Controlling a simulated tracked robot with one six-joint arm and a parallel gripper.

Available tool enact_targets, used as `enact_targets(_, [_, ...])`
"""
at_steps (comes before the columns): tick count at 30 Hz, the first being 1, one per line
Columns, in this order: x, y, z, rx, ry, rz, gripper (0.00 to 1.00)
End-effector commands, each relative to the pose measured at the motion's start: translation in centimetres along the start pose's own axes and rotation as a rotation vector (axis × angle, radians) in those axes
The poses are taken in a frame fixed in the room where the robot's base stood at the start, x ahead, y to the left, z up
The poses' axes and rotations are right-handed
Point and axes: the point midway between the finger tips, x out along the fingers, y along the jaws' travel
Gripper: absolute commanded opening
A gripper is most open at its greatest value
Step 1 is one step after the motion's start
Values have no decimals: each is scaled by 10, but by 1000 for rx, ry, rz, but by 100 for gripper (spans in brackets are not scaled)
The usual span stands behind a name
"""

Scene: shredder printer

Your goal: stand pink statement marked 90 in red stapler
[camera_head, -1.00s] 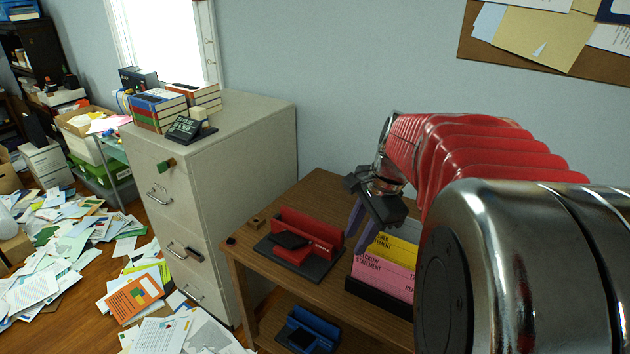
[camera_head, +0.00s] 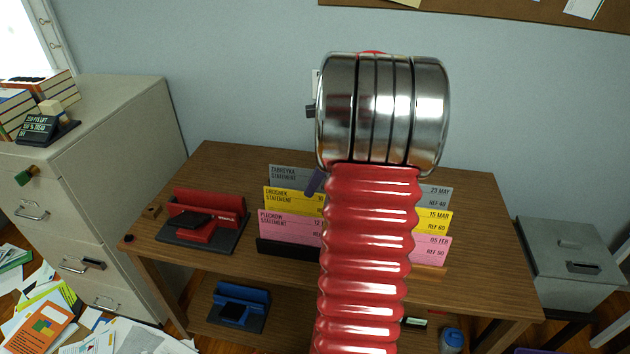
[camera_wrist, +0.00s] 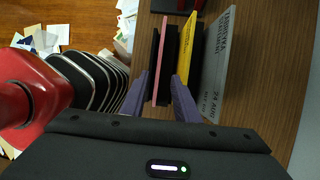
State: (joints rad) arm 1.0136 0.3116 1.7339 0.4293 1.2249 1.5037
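The pink statement (camera_head: 290,228) stands at the front of a black holder on the desk, its middle hidden behind my arm. In the wrist view the pink statement (camera_wrist: 165,45) shows edge-on between the two purple fingertips of my gripper (camera_wrist: 161,76). The fingers are apart, one on each side of it; I cannot tell whether they touch it. In the head view only a bit of one purple finger (camera_head: 314,182) shows beside my arm. The red stapler (camera_head: 205,213) sits on a dark base at the desk's left, empty of paper.
Yellow (camera_head: 288,197) and grey (camera_head: 290,175) statements stand behind the pink one. A blue stapler (camera_head: 240,303) is on the lower shelf. A filing cabinet (camera_head: 115,150) stands left, a grey box (camera_head: 570,262) right. The desk's right part is clear.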

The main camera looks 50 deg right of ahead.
Motion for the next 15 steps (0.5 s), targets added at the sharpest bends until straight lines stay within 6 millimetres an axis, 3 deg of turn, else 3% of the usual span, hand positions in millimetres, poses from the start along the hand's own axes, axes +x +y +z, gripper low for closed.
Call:
enact_targets(8, [11, 1, 0, -2, 1, 3, 28])
enact_targets(15, [41, 1, 0, -2, 1, 4, 28])
